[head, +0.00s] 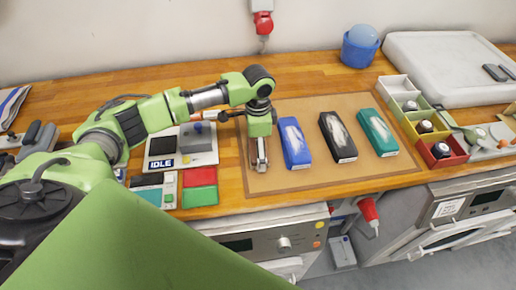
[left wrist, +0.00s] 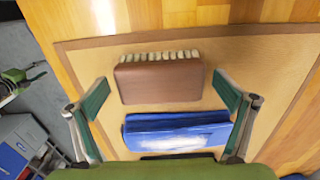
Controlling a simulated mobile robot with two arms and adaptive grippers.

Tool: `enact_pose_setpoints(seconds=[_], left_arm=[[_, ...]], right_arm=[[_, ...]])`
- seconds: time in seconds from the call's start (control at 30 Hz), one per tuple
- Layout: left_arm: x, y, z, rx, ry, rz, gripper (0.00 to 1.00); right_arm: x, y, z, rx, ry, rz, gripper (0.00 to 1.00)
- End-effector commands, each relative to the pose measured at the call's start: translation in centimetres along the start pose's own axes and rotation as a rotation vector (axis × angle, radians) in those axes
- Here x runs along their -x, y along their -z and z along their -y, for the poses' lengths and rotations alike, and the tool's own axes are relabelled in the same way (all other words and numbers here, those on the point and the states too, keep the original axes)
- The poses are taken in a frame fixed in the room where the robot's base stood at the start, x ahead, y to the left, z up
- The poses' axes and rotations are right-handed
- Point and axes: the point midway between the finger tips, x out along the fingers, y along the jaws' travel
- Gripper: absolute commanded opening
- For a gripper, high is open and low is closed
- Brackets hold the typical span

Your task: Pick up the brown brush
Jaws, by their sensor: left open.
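The brown brush (left wrist: 160,81) lies on the tan mat (left wrist: 90,60) in the left wrist view, its pale bristles showing along the far edge. My left gripper (left wrist: 161,84) is open and empty, with one green-padded finger off each end of the brush, apart from it. In the head view my left gripper (head: 260,165) points down over the left part of the mat, beside a blue packet (head: 294,143); there the arm and gripper mostly hide the brush. My right gripper is not in view.
The blue packet also shows close beside the brush in the left wrist view (left wrist: 175,128). A black packet (head: 337,137) and a teal packet (head: 377,132) lie farther right. A device marked IDLE (head: 163,160) and red and green pads (head: 199,186) are left of the mat.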

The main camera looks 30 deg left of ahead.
Motion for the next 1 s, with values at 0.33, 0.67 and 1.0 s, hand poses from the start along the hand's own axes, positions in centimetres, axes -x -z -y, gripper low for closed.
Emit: enact_pose_setpoints(seconds=[0.33, 0.67, 1.0], left_arm=[[0.0, 0.0, 0.0, -0.001, 0.000, 0.000, 0.54], [0.1, 0.1, 0.0, -0.001, 0.001, -0.001, 0.53], [3.1, 0.2, 0.0, -0.003, 0.003, -0.006, 0.53]], right_arm=[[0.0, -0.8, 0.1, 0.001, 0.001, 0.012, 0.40], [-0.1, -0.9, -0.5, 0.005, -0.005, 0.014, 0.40], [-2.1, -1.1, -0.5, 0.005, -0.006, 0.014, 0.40]])
